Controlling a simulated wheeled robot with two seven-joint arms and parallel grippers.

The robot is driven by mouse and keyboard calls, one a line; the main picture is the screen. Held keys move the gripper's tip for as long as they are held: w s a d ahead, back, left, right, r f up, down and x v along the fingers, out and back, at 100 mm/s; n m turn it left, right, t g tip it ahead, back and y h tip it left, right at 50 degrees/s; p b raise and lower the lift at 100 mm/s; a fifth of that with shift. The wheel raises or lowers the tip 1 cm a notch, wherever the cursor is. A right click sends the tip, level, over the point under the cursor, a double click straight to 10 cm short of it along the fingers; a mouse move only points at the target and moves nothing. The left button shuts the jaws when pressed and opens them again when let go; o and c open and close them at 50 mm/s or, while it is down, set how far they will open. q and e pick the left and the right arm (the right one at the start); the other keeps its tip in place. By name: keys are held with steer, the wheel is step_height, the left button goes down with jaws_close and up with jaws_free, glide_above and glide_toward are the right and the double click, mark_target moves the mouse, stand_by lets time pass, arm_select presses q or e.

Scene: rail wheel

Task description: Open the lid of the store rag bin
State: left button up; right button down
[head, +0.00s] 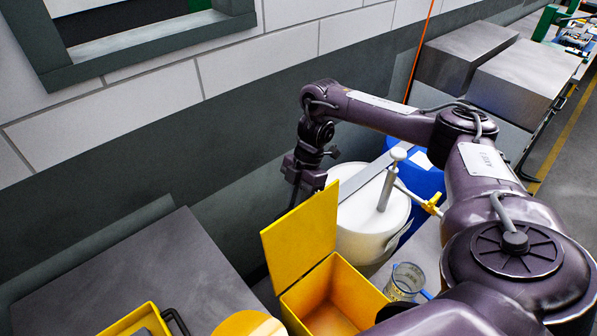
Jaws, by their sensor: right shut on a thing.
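The store rag bin is a yellow box (332,302) with a square opening, low in the middle of the head view. Its yellow lid (300,238) stands up, hinged open, and the inside of the bin shows. My right gripper (312,188) is at the upper edge of the lid, pointing down, at the end of my dark purple arm. It is shut on the lid; its fingertips are small and partly hidden there. My right arm covers the lower right of the view. My left gripper is not in view.
A white drum (368,232) with a pump stands right behind the bin, close to my arm. A clear jug (405,281) stands right of the bin. A yellow case (140,318) and a round yellow thing (246,325) are at lower left. The grey top (130,270) is mostly bare.

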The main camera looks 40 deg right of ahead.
steer(key=shift+s+f, duration=0.15)
steer(key=shift+f, duration=0.3)
steer(key=c, duration=1.8)
jaws_free()
steer(key=shift+o, duration=1.4)
steer(key=shift+w+r, duration=0.1)
steer(key=shift+w, duration=0.15)
steer(key=shift+r, duration=0.15)
steer(key=v, duration=0.7)
steer(key=shift+w+d+r, duration=0.15)
steer(key=shift+d, duration=0.05)
